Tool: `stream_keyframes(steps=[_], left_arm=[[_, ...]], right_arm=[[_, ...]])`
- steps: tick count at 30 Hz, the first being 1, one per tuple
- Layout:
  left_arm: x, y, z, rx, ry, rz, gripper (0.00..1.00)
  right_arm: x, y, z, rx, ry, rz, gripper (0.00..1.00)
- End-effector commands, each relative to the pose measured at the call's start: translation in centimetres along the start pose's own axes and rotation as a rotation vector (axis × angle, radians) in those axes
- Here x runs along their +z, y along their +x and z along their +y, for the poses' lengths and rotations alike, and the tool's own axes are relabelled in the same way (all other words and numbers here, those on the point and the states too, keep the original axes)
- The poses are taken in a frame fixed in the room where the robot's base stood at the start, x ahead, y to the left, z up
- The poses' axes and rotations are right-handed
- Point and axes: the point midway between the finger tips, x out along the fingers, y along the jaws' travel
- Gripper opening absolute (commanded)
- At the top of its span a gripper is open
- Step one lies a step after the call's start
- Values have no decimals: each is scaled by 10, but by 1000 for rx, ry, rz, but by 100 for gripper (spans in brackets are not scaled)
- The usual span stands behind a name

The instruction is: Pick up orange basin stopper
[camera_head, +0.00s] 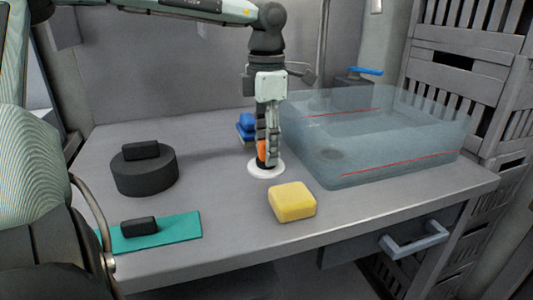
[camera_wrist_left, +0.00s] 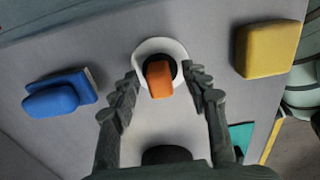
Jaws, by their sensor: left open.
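The orange basin stopper (camera_wrist_left: 159,79) stands in a white ring (camera_wrist_left: 148,49) on the grey table, with a black part below its orange grip. In the head view only a sliver of the orange (camera_head: 261,148) shows, behind my left gripper's fingers. My left gripper (camera_head: 268,155) points down over the stopper. In the left wrist view its two fingers (camera_wrist_left: 160,98) are spread apart, one on each side of the orange grip, with gaps between. My right gripper does not show in either view.
A yellow sponge (camera_head: 292,202) lies in front, and a blue object (camera_head: 246,126) stands behind. A clear basin (camera_head: 400,170) fills the right side. A black round block (camera_head: 144,175) and a teal mat (camera_head: 180,229) are on the left. Table between them is clear.

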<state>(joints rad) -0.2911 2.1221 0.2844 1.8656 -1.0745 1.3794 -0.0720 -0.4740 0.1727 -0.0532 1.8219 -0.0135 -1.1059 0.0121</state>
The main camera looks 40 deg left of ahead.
Motion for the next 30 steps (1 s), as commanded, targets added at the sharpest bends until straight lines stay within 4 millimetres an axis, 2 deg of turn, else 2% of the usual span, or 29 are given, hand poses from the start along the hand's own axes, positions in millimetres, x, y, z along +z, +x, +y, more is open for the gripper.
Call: stream_keyframes(steps=[6,17,30], left_arm=[[0,1,0,1,0,0,45],[0,0,0,1,0,0,1],[0,-6,1,4,-1,-1,0]], right_arm=[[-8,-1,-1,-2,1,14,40],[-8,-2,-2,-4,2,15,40],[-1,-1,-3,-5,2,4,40]])
